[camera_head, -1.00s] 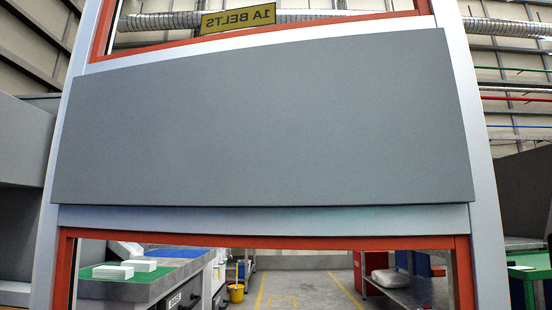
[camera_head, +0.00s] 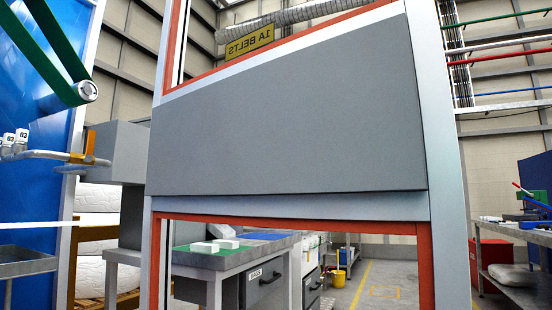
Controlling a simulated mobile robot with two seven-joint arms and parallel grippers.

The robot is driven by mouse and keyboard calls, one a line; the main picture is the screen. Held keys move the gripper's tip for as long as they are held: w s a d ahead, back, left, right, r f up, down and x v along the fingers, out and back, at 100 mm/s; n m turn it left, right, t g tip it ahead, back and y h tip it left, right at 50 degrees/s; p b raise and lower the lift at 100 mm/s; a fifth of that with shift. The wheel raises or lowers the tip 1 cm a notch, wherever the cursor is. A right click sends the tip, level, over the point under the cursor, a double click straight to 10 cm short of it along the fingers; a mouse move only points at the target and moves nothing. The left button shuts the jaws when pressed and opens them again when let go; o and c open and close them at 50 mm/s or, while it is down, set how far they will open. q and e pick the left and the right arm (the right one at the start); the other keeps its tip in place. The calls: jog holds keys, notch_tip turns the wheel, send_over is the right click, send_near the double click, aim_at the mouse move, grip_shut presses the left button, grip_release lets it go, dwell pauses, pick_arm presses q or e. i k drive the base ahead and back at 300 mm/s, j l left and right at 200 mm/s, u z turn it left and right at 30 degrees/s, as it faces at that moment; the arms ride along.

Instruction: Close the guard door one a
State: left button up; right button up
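A door-like frame with a wide grey panel (camera_head: 290,130), pale metal edges and red-orange inner trim fills the middle of the head view. A yellow sign (camera_head: 249,40) shows in its upper opening and reads "1A BELTS" in mirror writing. The panel is seen at a slant, its right side taller and nearer. I see no handle or latch on it, and cannot tell whether it stands open or shut in its surround. Neither of my grippers is in view.
A workbench (camera_head: 215,258) shows through the lower opening, with a yellow bucket (camera_head: 338,277) and clear floor (camera_head: 385,285) behind. A shelf bench (camera_head: 515,290) stands at right.

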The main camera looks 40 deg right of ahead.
aim_at(345, 123)
jog(key=k+l+u, duration=0.2)
jog(key=k+l, duration=0.35)
jog(key=k+l+u, duration=0.1)
jog(key=l, duration=0.2)
jog(key=k+l, duration=0.1)
jog(key=l, duration=0.25)
jog(key=k+l+u, duration=0.15)
jog(key=l, duration=0.15)
jog(key=l+u, duration=0.2)
jog(key=l, duration=1.6)
jog(key=i+u, duration=0.05)
